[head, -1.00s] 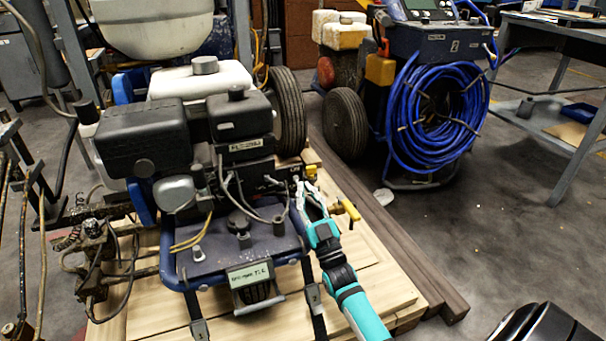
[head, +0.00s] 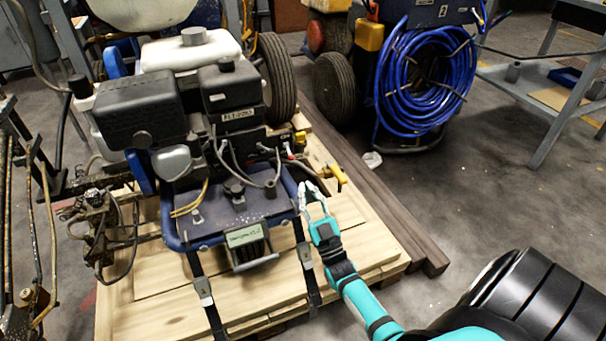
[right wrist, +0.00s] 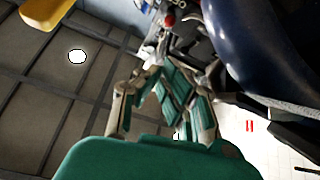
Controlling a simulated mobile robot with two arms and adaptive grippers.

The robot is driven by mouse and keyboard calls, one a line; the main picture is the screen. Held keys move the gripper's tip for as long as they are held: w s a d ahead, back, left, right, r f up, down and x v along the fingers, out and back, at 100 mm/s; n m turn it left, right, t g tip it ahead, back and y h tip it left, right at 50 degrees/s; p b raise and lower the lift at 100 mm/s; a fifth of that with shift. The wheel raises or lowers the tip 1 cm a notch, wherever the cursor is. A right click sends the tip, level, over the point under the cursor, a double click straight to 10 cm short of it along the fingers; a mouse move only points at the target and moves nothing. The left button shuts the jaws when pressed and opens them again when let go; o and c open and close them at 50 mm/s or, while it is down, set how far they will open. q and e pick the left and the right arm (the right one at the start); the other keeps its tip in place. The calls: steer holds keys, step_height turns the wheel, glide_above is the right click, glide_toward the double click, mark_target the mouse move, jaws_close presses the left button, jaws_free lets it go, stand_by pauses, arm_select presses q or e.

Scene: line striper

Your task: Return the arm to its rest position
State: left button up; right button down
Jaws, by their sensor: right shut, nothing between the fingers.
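My right gripper (head: 314,194) is in front of the right side of the line striper (head: 215,130), near its blue frame tube and a yellow-handled valve (head: 338,174). Its fingers are shut and hold nothing. A small gap to the machine seems to show, but I cannot tell its exact size. The right wrist view also shows the gripper's fingers (right wrist: 160,85), with the dark blue tube close at upper right. My teal right forearm reaches in from the bottom right. My left gripper is not in view.
The striper stands on a wooden pallet (head: 160,312), held by dark straps. Dark timber beams (head: 385,215) lie along its right side. A blue hose reel (head: 425,85) stands behind, and a grey metal table (head: 535,95) is at the right. The floor between is mostly clear.

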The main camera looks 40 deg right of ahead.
steer(key=shift+s+f, duration=0.15)
steer(key=shift+f, duration=0.05)
steer(key=shift+a+r, duration=0.1)
stand_by(0.4)
